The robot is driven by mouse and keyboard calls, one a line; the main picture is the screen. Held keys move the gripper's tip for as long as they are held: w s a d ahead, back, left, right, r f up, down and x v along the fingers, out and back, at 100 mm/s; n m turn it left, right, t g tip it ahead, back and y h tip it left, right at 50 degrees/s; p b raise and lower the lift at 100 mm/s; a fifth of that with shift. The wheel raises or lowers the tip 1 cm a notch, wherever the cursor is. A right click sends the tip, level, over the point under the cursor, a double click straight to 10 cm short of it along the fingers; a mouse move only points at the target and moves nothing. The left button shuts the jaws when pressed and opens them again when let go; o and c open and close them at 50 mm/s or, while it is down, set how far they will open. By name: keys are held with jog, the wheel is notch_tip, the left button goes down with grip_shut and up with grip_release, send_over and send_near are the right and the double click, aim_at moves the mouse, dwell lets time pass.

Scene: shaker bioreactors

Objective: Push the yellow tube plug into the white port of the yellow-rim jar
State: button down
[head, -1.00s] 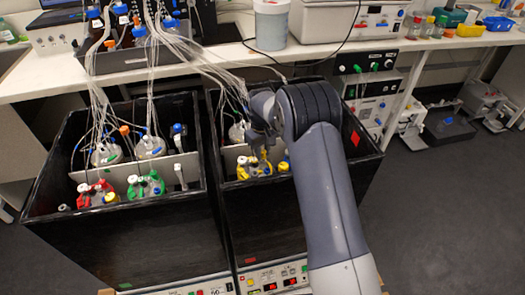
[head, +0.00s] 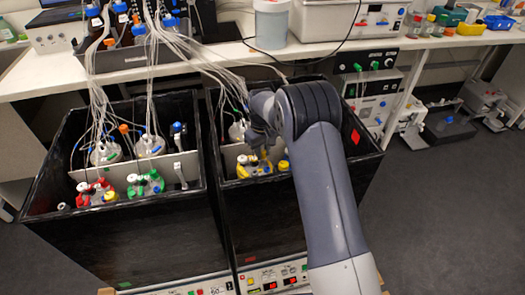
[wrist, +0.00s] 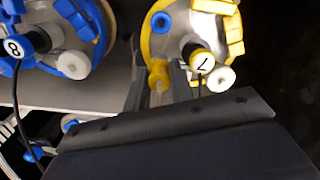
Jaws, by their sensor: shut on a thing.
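The yellow-rim jar (wrist: 207,28) is at the top of the wrist view, with yellow clamps on its rim and a black-and-yellow cap marked 7. My gripper (wrist: 160,88) is shut on the yellow tube plug (wrist: 158,74), beside the jar's lower left edge. The plug looks apart from both white parts. In the head view the jar (head: 253,170) is partly hidden by my arm.
A blue-rim jar (wrist: 62,38) marked 8 stands left of my gripper in the wrist view. Black box walls (head: 222,215) surround the jars, with tubes running down from the bench. A second box at left (head: 130,240) holds red-rim and green-rim jars.

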jog(key=shift+f, duration=0.3)
jog(key=c, duration=1.1)
grip_release()
jog(key=shift+c, duration=0.2)
jog(key=shift+r, duration=0.15)
notch_tip(320, 180, up, 11)
jog(key=shift+w+f, duration=0.1)
jog(key=shift+f, duration=0.1)
jog(key=shift+f, duration=0.1)
jog(key=shift+f, duration=4.8)
